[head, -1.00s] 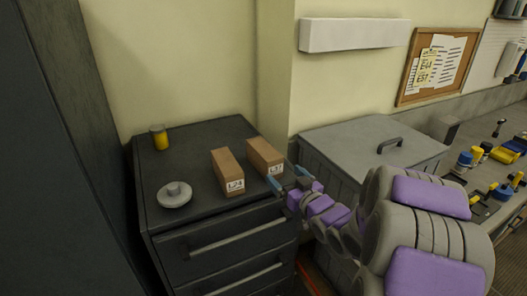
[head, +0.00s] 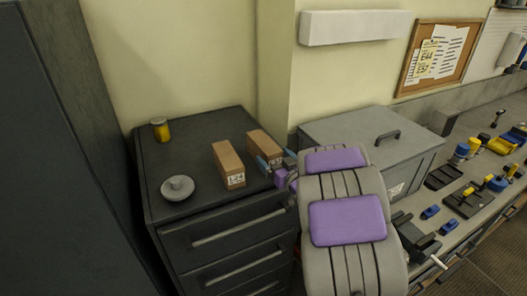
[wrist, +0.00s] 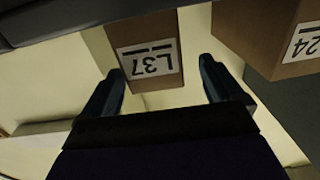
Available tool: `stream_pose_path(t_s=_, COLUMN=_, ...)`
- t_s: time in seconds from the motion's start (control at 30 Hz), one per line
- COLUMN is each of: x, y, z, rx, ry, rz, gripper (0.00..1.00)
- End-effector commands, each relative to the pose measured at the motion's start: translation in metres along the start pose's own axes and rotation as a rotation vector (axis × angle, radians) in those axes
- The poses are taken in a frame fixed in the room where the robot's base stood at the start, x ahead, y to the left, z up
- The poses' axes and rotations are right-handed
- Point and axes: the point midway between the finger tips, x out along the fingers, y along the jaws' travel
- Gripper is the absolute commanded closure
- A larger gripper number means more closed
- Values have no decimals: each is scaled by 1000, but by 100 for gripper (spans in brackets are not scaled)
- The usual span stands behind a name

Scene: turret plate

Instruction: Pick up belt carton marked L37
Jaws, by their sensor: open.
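The belt carton marked L37 (head: 264,145) is a brown box standing on the dark cabinet top (head: 195,150) near its right edge. In the wrist view the L37 carton (wrist: 145,82) shows its white label upside down, between and ahead of the two fingers. My gripper (head: 269,166) is at the front of this carton; it also shows in the wrist view (wrist: 162,85), with its fingers apart on either side of the label end. In the head view my gripper hides the carton's label and lower front.
A second brown carton (head: 229,166), its label ending in 24, stands just left of L37; it also shows in the wrist view (wrist: 275,40). A grey round knobbed object (head: 177,188) and a yellow jar (head: 160,130) are farther left.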

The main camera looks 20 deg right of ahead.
Motion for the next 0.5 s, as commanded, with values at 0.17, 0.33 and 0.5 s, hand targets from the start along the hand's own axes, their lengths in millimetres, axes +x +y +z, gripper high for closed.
stream_pose_path(t_s=0.17, x=8, y=0, z=0, rx=1, ry=1, rz=0, gripper=6)
stream_pose_path(t_s=0.33, x=19, y=2, z=-2, rx=0, ry=3, rz=-1, gripper=6)
stream_pose_path(t_s=0.5, x=42, y=6, z=-5, rx=-2, ry=2, rz=-2, gripper=6)
